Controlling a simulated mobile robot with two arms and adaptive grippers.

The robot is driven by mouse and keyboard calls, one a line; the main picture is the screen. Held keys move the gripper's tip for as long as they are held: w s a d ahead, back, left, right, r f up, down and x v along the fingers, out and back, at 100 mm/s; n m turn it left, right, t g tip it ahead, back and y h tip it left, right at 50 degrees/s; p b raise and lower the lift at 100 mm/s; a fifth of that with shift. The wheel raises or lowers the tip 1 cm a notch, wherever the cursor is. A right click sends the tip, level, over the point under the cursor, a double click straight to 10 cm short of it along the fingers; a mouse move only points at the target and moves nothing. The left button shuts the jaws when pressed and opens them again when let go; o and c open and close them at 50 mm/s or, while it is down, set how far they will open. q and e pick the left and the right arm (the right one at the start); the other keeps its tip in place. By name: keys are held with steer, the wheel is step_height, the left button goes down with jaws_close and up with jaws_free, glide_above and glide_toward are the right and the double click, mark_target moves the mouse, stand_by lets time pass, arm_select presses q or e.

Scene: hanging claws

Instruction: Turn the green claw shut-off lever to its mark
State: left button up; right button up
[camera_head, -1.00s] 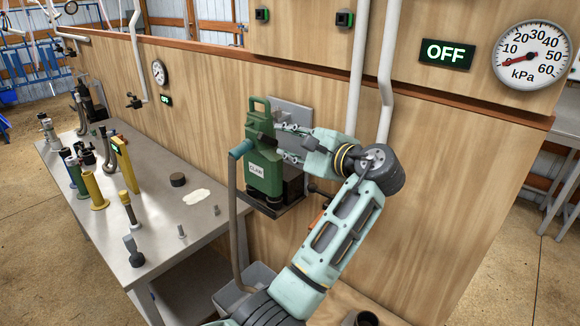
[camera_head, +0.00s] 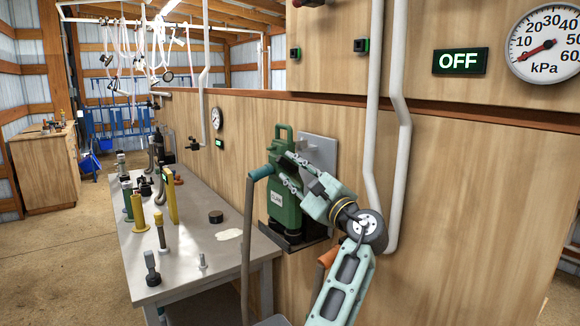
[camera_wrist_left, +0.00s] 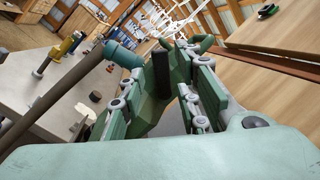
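A green labelled unit (camera_head: 283,208) with a loop handle on top stands on a black shelf against the wood wall. A teal-ended grey hose (camera_head: 249,210) runs down from its left side. My left gripper (camera_head: 289,172) is at the unit's upper right side, fingers spread. In the left wrist view the fingers (camera_wrist_left: 158,100) are apart, with green body and a black bar (camera_wrist_left: 161,72) between them. Whether they touch is unclear. I cannot clearly pick out a shut-off lever or its mark; the gripper hides part of the unit. My right gripper is not in view.
A grey table (camera_head: 180,225) with several upright tools stands left. White pipes (camera_head: 395,120) run down the wall at right. An OFF sign (camera_head: 460,61) and a kPa gauge (camera_head: 546,45) are upper right. Claws (camera_head: 135,60) hang far back. Open floor lies left.

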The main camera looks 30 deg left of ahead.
mark_target(287, 164)
arm_select(q)
steer(key=shift+p+x, duration=0.3)
steer(key=shift+x, duration=1.1)
steer(key=shift+w, duration=0.1)
jaws_close()
